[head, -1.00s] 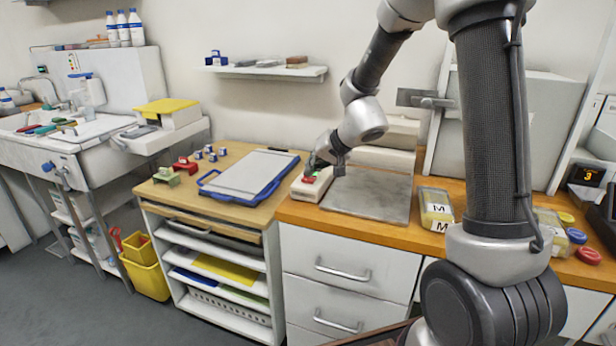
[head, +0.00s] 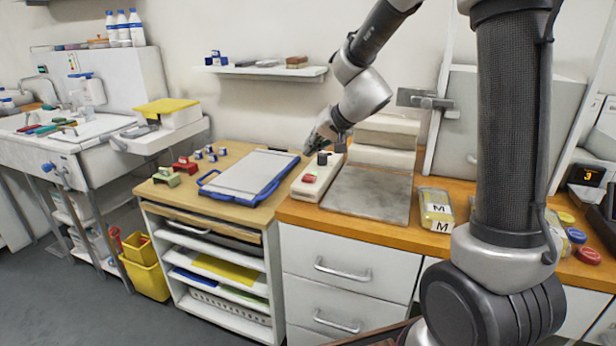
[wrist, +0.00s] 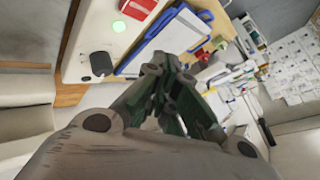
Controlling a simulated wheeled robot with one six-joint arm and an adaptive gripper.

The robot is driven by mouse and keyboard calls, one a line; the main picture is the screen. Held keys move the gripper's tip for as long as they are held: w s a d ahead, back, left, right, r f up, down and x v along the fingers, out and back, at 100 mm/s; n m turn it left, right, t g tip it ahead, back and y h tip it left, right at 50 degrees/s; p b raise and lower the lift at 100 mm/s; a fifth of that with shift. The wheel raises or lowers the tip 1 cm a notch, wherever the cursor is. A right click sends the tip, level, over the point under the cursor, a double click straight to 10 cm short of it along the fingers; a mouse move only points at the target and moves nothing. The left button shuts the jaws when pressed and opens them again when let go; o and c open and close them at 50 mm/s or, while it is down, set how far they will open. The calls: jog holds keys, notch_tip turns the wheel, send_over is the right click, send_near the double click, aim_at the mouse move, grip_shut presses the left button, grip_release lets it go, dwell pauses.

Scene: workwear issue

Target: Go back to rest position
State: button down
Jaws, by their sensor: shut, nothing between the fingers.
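My gripper (head: 322,141) is above the back end of a white control box (head: 312,186) that has a red button (head: 309,179) and a dark knob (head: 322,158). The fingers are shut and empty, and they look apart from the box. In the wrist view the closed fingers (wrist: 160,75) fill the middle.
A grey metal plate (head: 368,194) lies right of the box, with pale stacked blocks (head: 386,134) behind. A blue-rimmed clipboard (head: 250,177) lies to the left. Boxes marked M (head: 436,209) stand to the right. A wall shelf (head: 262,72) hangs behind, left of my arm.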

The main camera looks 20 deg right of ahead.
jog(key=shift+r, duration=0.5)
jog(key=s+f, duration=0.1)
jog(key=s+f+g, duration=0.1)
jog(key=s, duration=0.1)
jog(key=s+g, duration=0.1)
jog(key=shift+s+a+f, duration=0.15)
jog(key=shift+s+f, duration=0.05)
jog(key=shift+f, duration=0.2)
jog(key=s+d+r+n+h, duration=0.1)
jog(key=s+d, duration=0.3)
jog(key=s, duration=0.6)
jog(key=s+d+r+n+g+h, duration=0.1)
jog(key=s+d+r, duration=0.3)
jog(key=s, duration=0.6)
jog(key=s+d+r+n+h, duration=0.1)
jog(key=s+d+r+h, duration=0.1)
jog(key=s+d, duration=0.4)
jog(key=s+r, duration=0.1)
jog(key=s, duration=0.3)
jog(key=shift+d+r+g+h, duration=0.15)
jog(key=shift+r+g+h, duration=0.15)
jog(key=shift+g, duration=0.1)
